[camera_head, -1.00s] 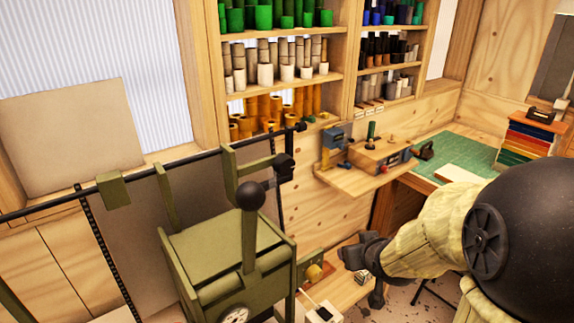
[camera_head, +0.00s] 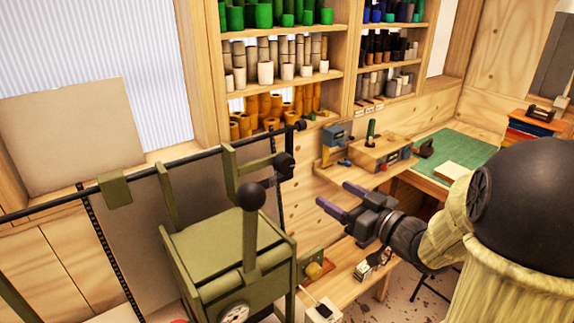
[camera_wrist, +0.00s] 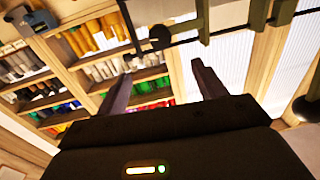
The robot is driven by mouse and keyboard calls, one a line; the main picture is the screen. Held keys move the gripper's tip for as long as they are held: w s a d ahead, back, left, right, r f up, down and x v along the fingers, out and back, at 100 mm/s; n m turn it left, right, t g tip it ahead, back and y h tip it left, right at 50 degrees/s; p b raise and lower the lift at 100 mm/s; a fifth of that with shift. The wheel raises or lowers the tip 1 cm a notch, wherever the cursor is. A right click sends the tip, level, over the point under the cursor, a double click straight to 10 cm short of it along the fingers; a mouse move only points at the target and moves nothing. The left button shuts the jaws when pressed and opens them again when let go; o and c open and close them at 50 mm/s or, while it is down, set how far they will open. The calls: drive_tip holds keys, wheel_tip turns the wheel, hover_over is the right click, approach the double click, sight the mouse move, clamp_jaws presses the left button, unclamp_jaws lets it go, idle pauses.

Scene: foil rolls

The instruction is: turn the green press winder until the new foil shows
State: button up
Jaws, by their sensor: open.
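The green press (camera_head: 232,250) stands at the lower left of centre in the head view. Its upright lever ends in a black ball (camera_head: 250,196). I cannot tell for sure which is the winder. Grey sheet (camera_head: 125,235) hangs behind the press; no new foil is distinguishable. My gripper (camera_head: 336,195) is open and empty, right of the press and apart from it, fingers pointing left. Its fingers also show in the wrist view (camera_wrist: 161,70).
A black rod (camera_head: 50,208) with a black end runs behind the press. Shelves of coloured rolls (camera_head: 285,60) stand at the back. A small wooden ledge (camera_head: 350,182) with tools lies just behind my gripper. A green mat (camera_head: 455,150) is at the right.

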sight(289, 166)
drive_tip(key=shift+a, duration=0.1)
drive_tip(key=p+x, duration=0.6)
drive_tip(key=x, duration=1.1)
drive_tip(key=shift+w, duration=0.2)
drive_tip(key=shift+f, duration=0.1)
drive_tip(key=c, duration=1)
drive_tip(key=shift+m, duration=0.4)
